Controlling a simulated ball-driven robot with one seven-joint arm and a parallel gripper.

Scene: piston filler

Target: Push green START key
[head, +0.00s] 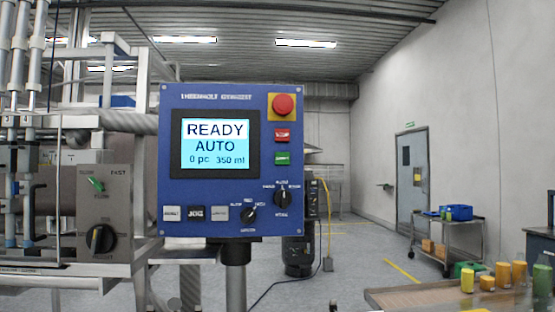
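The green key (282,158) sits on the right side of a blue control panel (172,221), just below a red key (282,135) and a red mushroom button (283,106) on a yellow base. The lettering on the green key is too small to read. The panel's screen (215,143) reads READY, AUTO, 0 pc, 350 ml. My gripper is not in view.
Left of the panel stands the filler's metal frame with a grey box (105,215) carrying knobs. A table (420,297) with orange, yellow and green containers is at lower right. A cart (450,222) stands behind it. Floor shows between panel and table.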

